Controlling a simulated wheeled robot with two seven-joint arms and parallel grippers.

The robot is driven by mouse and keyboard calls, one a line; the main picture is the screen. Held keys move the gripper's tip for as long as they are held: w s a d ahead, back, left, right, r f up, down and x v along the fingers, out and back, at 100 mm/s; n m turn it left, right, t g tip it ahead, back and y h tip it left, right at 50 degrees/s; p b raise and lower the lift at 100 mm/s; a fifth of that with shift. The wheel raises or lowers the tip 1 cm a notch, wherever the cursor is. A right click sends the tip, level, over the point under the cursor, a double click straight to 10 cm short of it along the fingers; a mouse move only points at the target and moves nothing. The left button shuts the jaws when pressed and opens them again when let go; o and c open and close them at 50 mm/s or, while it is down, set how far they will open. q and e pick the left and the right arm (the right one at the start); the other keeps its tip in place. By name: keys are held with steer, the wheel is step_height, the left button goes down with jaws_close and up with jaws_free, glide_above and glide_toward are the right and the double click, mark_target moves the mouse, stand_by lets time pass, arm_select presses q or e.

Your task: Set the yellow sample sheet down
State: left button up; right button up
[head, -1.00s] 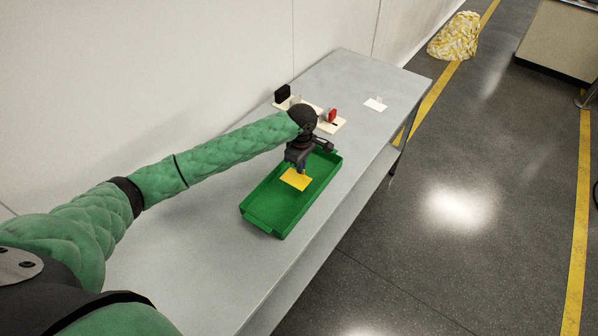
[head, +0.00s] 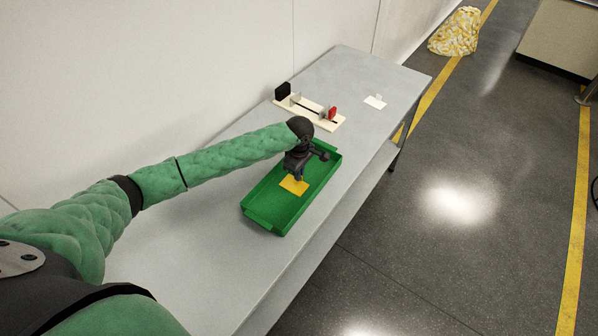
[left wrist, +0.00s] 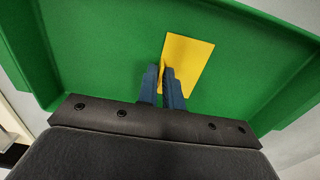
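The yellow sample sheet (head: 293,186) is a small flat rectangle inside the outline of the green tray (head: 262,217). My left gripper (head: 298,179) points down over the tray, with its fingertips at the sheet's edge. In the left wrist view, the dark blue fingers (left wrist: 161,75) are close together, and the yellow sheet (left wrist: 190,60) reaches out from between them over the green tray floor (left wrist: 100,50). The fingers look shut on its edge. I cannot tell whether the sheet touches the tray floor. My right gripper is not in view.
A cream fixture (head: 305,110) with a black block and a red part stands behind the tray. A small white card (head: 375,102) lies farther along the grey table (head: 340,75). The wall runs along the table's left side. The table's near left part is clear.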

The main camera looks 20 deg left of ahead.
arm_select(q)
steer(key=shift+o, duration=1.3)
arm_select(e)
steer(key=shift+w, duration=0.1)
